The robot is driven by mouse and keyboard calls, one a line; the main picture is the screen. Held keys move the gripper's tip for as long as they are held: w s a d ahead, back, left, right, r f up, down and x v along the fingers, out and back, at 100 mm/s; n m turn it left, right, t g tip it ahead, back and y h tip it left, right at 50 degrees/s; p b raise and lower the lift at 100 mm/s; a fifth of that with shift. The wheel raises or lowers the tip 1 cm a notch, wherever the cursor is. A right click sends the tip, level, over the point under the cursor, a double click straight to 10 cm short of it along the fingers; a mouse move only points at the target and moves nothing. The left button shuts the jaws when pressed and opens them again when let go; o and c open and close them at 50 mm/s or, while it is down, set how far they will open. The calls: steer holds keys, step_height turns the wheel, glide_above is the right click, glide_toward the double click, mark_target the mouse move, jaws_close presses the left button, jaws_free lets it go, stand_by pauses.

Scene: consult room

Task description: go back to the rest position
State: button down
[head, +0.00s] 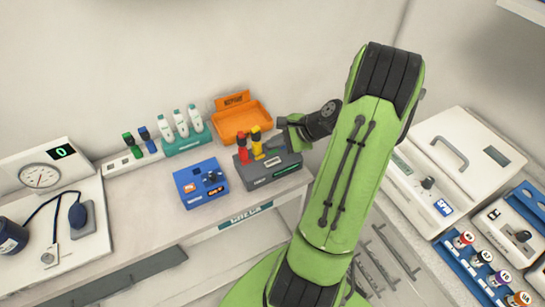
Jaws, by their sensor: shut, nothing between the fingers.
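My green and black arm rises across the right half of the head view and bends down to the left at its top. My gripper (273,147) is small at its far end, just right of the yellow-handled item (257,143) on a dark grey box (276,170). It is shut with nothing held. Its fingers are partly lost against the dark box, and I cannot tell whether they touch anything.
A red-handled item (242,146) stands beside the yellow one. An orange bin (241,120), a blue box (201,184) and a teal rack (184,146) of white bottles are close by. A white gauge unit (38,172) is at left. White machines (438,165) stand right of my arm.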

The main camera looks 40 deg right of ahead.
steer(key=shift+f, duration=0.15)
stand_by(0.5)
steer(key=s+a+r+n+g+h, duration=0.1)
steer(key=a+r+n+g, duration=0.1)
steer(key=a+r+n, duration=0.5)
steer(key=a+r+n+g+h, duration=0.1)
steer(key=a+r+n+g, duration=0.2)
steer(key=a, duration=0.5)
steer(key=s+a+r+n+t+h, duration=0.1)
steer(key=s+a+r+n, duration=0.2)
steer(key=s+n, duration=0.3)
steer(key=s+a+r+n+t, duration=0.1)
steer(key=s+a+r+n, duration=0.2)
steer(key=s+a+n, duration=0.2)
steer(key=s+n, duration=0.1)
steer(key=s, duration=0.1)
steer(key=shift+s+a+r+h, duration=0.15)
steer(key=shift+s+h, duration=0.15)
steer(key=shift+h, duration=0.1)
